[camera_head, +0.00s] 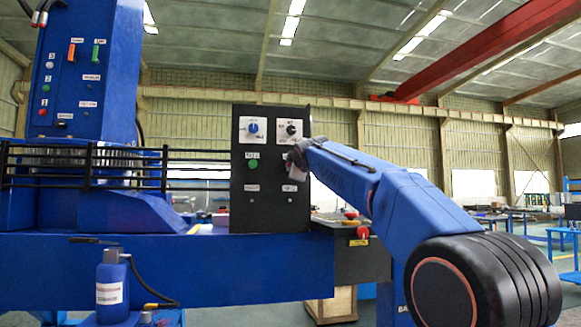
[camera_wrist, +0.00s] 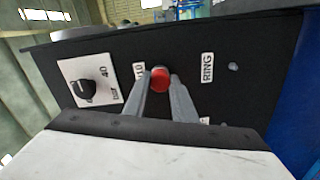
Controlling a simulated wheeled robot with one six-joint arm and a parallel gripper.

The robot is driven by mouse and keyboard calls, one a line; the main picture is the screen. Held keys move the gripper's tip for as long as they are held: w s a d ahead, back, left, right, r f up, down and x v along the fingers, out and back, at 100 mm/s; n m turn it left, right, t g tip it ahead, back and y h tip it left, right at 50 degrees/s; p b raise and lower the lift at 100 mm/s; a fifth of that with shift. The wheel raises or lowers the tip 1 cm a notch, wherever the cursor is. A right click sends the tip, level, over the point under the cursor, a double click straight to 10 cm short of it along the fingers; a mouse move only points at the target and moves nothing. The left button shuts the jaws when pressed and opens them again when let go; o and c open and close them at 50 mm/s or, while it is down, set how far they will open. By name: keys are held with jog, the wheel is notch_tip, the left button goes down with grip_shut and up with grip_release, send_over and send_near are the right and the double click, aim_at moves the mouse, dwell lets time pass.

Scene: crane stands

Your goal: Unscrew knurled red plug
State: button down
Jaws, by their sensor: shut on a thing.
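The knurled red plug (camera_wrist: 160,79) shows its round red face between the fingertips in the wrist view. It sits at the black panel (camera_wrist: 245,40), near a partly covered white label. My gripper (camera_wrist: 161,82) is shut on the plug, with one grey finger on each side. In the head view my gripper (camera_head: 297,158) is at the right part of the upright black panel (camera_head: 238,215) and hides the plug there. I cannot tell how far the plug stands out of the panel.
A black dial on a white plate (camera_wrist: 84,87) and a RING label (camera_wrist: 207,67) flank the plug. In the head view, a blue dial (camera_head: 253,129) and a green button (camera_head: 253,163) are left of my gripper. A blue bottle (camera_head: 112,285) stands at lower left.

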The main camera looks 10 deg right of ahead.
jog(key=n, duration=0.4)
jog(key=c, duration=1.4)
grip_release()
jog(key=shift+c, duration=0.7)
